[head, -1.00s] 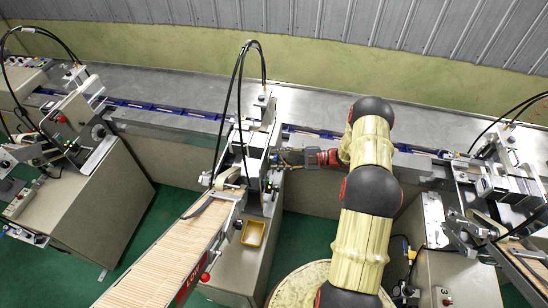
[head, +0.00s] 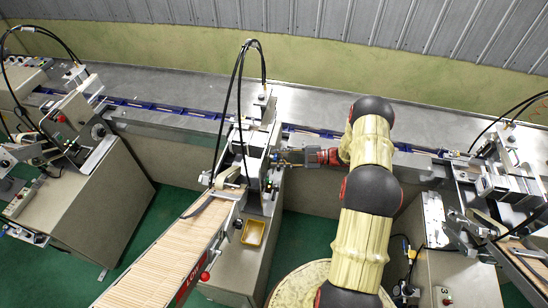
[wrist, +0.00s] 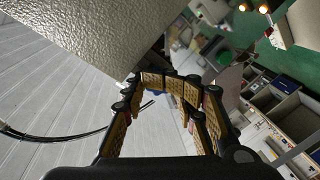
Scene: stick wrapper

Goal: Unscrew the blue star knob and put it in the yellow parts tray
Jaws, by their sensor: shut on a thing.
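My gripper (head: 279,157) reaches left from the end of my arm to the right side of the middle machine. In the wrist view its tan-padded fingers (wrist: 165,80) curve in and come together at the tips. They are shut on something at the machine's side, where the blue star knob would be. The knob is too small and too covered by the fingers to make out clearly in either view. The yellow parts tray (head: 253,233) sits on the machine's cabinet, below and left of my gripper, and looks empty.
The middle machine (head: 258,135) stands close left of my gripper, with black hoses above. A chute of wooden sticks (head: 165,250) slopes down at the left. A conveyor (head: 165,108) runs behind. A similar machine (head: 490,185) stands at the right. Green floor shows between cabinets.

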